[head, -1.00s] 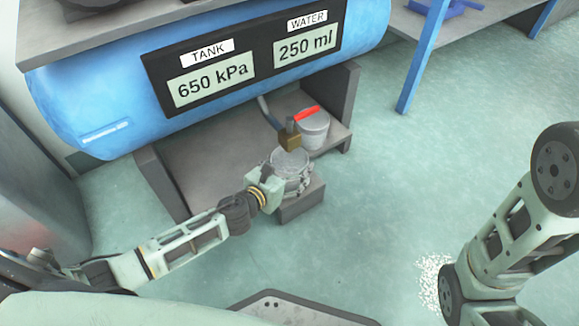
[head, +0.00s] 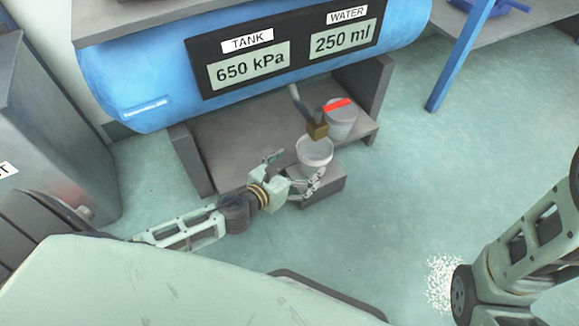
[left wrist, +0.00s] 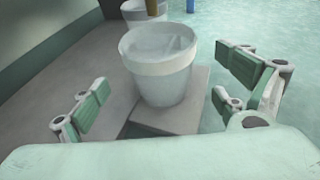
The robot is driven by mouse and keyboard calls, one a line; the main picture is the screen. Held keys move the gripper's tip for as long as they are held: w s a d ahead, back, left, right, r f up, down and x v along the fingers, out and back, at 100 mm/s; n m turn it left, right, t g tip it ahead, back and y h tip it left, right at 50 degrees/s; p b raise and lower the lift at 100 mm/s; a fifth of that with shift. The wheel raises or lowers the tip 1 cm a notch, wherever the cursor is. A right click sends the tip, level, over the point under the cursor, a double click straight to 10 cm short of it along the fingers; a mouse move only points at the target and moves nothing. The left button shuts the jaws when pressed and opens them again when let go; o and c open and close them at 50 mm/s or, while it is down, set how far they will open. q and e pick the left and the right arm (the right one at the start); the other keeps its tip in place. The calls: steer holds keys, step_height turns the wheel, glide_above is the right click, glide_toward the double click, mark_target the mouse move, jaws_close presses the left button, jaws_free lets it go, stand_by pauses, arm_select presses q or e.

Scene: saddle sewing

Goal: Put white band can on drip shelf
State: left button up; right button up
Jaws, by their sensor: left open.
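In the left wrist view the can (left wrist: 160,75) looks empty. My left gripper (head: 296,170) is open at the can's near left side. In the left wrist view its fingers (left wrist: 163,92) are spread wide, with visible gaps to the can on both sides. My right arm shows at the right edge, but its gripper is out of view.
A second grey can (head: 343,119) stands on the shelf behind the valve's red lever (head: 336,104). The blue tank (head: 150,90) hangs above the shelf. White granules (head: 441,282) lie on the floor.

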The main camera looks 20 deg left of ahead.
arm_select(q)
steer(key=shift+p+v, duration=0.4)
steer(key=shift+v, duration=1.75)
